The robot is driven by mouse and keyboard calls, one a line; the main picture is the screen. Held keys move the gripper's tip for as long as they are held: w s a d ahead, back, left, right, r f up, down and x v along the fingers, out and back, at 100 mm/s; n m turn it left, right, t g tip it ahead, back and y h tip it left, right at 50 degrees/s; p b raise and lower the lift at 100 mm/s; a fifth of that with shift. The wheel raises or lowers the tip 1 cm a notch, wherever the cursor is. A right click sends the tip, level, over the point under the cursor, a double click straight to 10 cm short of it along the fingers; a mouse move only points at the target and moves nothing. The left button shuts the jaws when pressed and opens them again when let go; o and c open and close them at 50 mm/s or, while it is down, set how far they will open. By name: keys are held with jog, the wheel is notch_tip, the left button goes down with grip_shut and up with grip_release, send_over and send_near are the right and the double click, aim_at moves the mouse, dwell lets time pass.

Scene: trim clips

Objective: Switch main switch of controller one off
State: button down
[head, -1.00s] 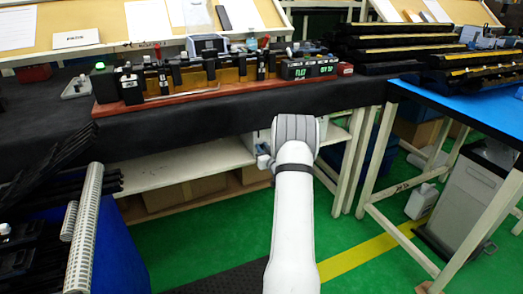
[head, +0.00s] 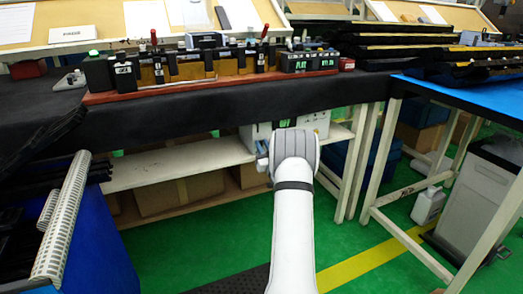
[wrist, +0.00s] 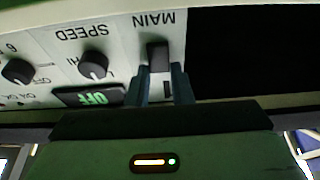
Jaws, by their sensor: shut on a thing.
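In the wrist view the controller's light front panel (wrist: 118,45) appears upside down. The dark main switch (wrist: 158,54) stands under the printed word MAIN. My gripper (wrist: 162,80) has its two fingers on either side of the switch and is shut on it. In the head view the light controller box (head: 255,133) is on the shelf under the black-covered table, partly hidden by my arm. My fingertips are hidden there.
The panel also has a SPEED knob (wrist: 92,64) and another knob (wrist: 18,71). The black table's front edge (head: 210,110) is above the controller. A white table leg (head: 362,165) stands to the right. Green floor is open below.

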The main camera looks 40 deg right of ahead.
jog(key=c, duration=1.3)
grip_release()
jog(key=shift+s+a+f, duration=0.1)
jog(key=shift+s+f, duration=0.05)
jog(key=shift+s, duration=0.2)
jog(key=p+v, duration=0.1)
jog(key=v, duration=0.6)
jog(key=shift+s+p, duration=0.1)
jog(key=shift+p, duration=0.3)
